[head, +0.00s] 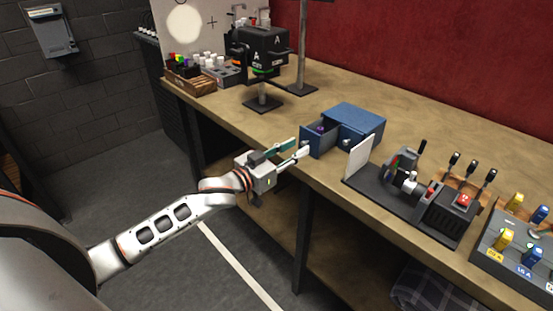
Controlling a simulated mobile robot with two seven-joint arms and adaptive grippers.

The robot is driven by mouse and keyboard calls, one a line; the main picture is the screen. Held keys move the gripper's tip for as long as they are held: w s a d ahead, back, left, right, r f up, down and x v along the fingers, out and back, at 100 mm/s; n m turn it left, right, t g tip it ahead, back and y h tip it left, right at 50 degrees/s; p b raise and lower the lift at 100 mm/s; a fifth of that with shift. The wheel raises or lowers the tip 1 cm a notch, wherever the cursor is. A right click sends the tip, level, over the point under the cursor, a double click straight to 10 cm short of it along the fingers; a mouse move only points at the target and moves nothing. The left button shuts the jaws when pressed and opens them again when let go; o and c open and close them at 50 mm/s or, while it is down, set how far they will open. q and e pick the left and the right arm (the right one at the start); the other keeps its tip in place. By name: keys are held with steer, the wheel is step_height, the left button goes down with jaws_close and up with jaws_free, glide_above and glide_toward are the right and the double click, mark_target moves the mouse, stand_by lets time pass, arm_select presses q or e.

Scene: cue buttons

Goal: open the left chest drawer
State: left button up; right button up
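The blue chest (362,118) stands on the workbench. Its left drawer (317,144) is pulled out toward the bench's front edge, and a small purple thing (320,129) shows inside it. A grey knob (346,142) marks the right drawer, which looks shut. My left gripper (301,146) is just in front of the left drawer's front, with its green and white fingers apart. Whether a fingertip touches the drawer or its handle cannot be told; the handle is not clearly visible. My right gripper is out of view.
A white upright panel (358,157) and a lever device (437,205) stand right of the chest. A black machine (257,52) on a stand is behind to the left. Bare wood (255,125) lies left of the chest.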

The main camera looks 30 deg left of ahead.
arm_select(q)
steer(key=v, duration=0.9)
steer(key=shift+s, duration=0.2)
steer(key=s+d+f+g+y, duration=0.1)
steer(key=s+d+f+g, duration=0.2)
steer(key=s+f, duration=0.9)
steer(key=s+d+f+g+y+p, duration=0.1)
steer(key=s+d+f+g+y, duration=0.1)
steer(key=s+d+f, duration=0.4)
steer(key=s+f, duration=0.3)
steer(key=f, duration=0.3)
steer(key=s+f+g, duration=0.1)
steer(key=s+f, duration=0.1)
steer(key=f, duration=0.5)
steer(key=shift+s+y, duration=0.3)
steer(key=shift+s, duration=0.05)
